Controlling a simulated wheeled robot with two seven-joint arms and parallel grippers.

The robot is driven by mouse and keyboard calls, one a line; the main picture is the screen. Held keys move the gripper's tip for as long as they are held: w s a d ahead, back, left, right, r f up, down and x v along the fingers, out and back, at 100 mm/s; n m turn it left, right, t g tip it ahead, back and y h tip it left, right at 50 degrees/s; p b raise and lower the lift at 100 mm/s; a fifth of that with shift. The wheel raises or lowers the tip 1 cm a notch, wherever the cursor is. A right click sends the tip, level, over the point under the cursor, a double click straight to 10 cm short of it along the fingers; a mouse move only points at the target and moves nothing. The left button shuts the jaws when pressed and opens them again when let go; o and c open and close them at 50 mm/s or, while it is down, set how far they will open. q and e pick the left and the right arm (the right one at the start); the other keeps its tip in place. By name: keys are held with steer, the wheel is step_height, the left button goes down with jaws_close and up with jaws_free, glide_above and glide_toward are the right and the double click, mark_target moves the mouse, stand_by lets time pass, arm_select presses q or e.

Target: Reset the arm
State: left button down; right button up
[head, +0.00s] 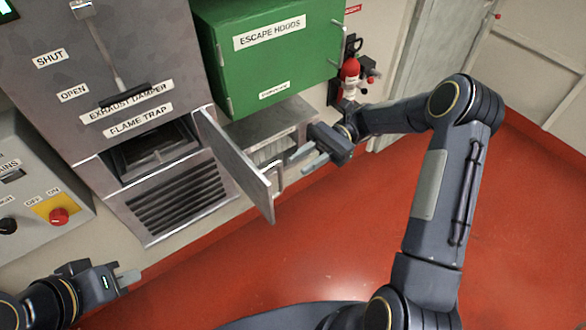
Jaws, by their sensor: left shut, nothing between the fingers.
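My left gripper (130,277) is at the lower left, shut and empty, in front of the grey cabinet and touching nothing. My right arm reaches in from the right, bent at the elbow. Its gripper (299,164) points left, with its two fingers apart and nothing visible between them. It is just right of an open metal door (237,165); I cannot tell whether they touch.
The flap stands out from the flap-trap cabinet (60,90), beside an open recess (155,150) labelled FLAME TRAP. A green ESCAPE HOODS box (275,65) hangs above a metal shelf (265,125). A red extinguisher (349,75) is behind my right arm. The red floor (330,230) is clear.

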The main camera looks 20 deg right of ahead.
steer(key=shift+w+d, duration=0.1)
steer(key=shift+d, duration=0.1)
steer(key=shift+r, duration=0.1)
steer(key=s+r+n+t+h, duration=0.4)
steer(key=s+r+h, duration=0.2)
steer(key=s, duration=0.2)
steer(key=s+d+n+t+h, duration=0.2)
steer(key=s+n+t+h, duration=0.1)
steer(key=s, duration=0.3)
steer(key=s+d+f+n+t+h, duration=0.1)
steer(key=s+d+n+t+h, duration=0.1)
steer(key=s+t, duration=0.4)
steer(key=shift+d+n+h, duration=0.4)
steer(key=shift+n+h, duration=0.3)
steer(key=shift+n, duration=0.4)
